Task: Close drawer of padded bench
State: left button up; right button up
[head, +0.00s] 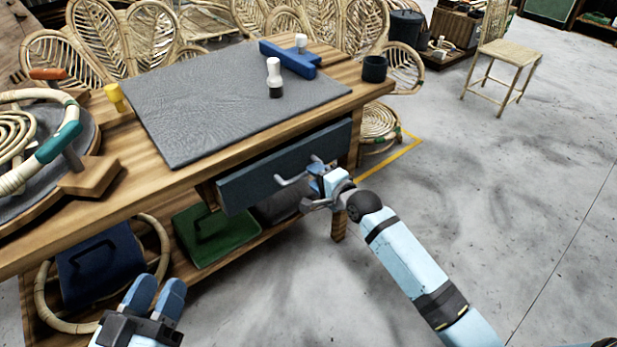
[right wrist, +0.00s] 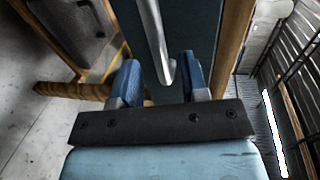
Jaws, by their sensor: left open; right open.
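The padded bench (head: 372,91) is wooden with a grey pad (head: 230,95) on top. Its dark blue-grey drawer (head: 262,178) sits under the top edge, with its front standing out from the bench frame. A grey metal bar handle (head: 288,181) is on the drawer front. My right gripper (head: 318,178) is at the handle with its fingers apart. In the right wrist view the handle (right wrist: 152,40) reaches down between the two blue fingers (right wrist: 160,85); I cannot tell whether they touch it. My left gripper (head: 156,296) is open and empty, low at the left, away from the drawer.
A bending jig with rattan (head: 40,150) is at the left. Green (head: 215,236) and blue cases (head: 100,262) are on the lower shelf.

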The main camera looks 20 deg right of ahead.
jog(key=shift+b+x, duration=0.4)
jog(key=shift+x, duration=1.3)
pick_arm(q)
notch_tip(320, 180, down, 2)
jog(key=shift+g, duration=0.4)
